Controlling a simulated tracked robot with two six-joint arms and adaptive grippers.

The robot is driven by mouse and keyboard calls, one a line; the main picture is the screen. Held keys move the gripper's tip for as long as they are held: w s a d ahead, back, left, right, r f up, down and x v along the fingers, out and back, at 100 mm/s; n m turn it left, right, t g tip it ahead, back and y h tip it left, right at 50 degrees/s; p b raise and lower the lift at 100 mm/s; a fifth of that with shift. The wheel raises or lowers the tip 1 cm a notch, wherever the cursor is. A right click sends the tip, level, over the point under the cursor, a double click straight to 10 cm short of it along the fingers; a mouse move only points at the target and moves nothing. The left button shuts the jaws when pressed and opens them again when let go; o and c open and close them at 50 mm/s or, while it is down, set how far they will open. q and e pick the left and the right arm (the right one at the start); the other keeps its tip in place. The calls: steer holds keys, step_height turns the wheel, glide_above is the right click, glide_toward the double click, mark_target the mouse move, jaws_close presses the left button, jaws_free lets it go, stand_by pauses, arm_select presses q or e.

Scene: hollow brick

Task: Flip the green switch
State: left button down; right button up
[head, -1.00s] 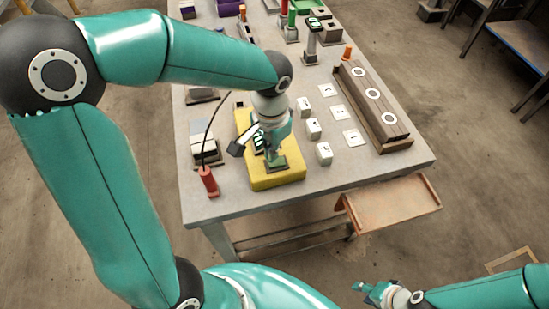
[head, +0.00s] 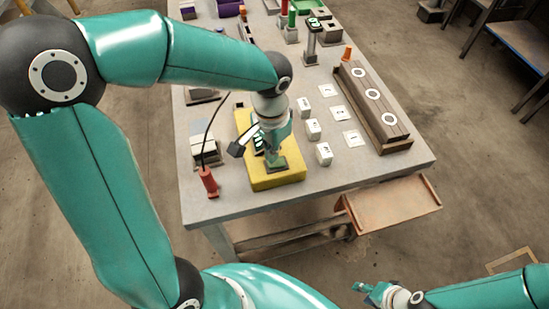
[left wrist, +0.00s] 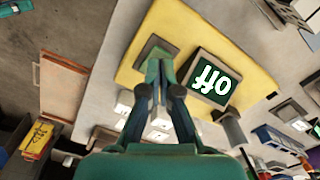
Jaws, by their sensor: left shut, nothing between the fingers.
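A yellow block (head: 287,181) lies near the front edge of the table. Beside the base, a dark green display (left wrist: 213,82) reads "off" upside down. My right gripper (head: 366,289) is low at the right, clear of the table.
White blocks (head: 324,153) and flat white tiles (head: 354,138) stand right of the yellow block. A brown wooden rack (head: 370,105) is beyond them. An orange tray (head: 392,208) juts out from the table's front.

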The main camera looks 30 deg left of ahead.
arm_select(q)
steer(key=shift+f+b, duration=1)
steer(key=shift+f, duration=0.15)
stand_by(0.4)
steer(key=shift+r, duration=0.1)
steer(key=shift+r+p, duration=2.8)
steer(key=shift+r, duration=0.65)
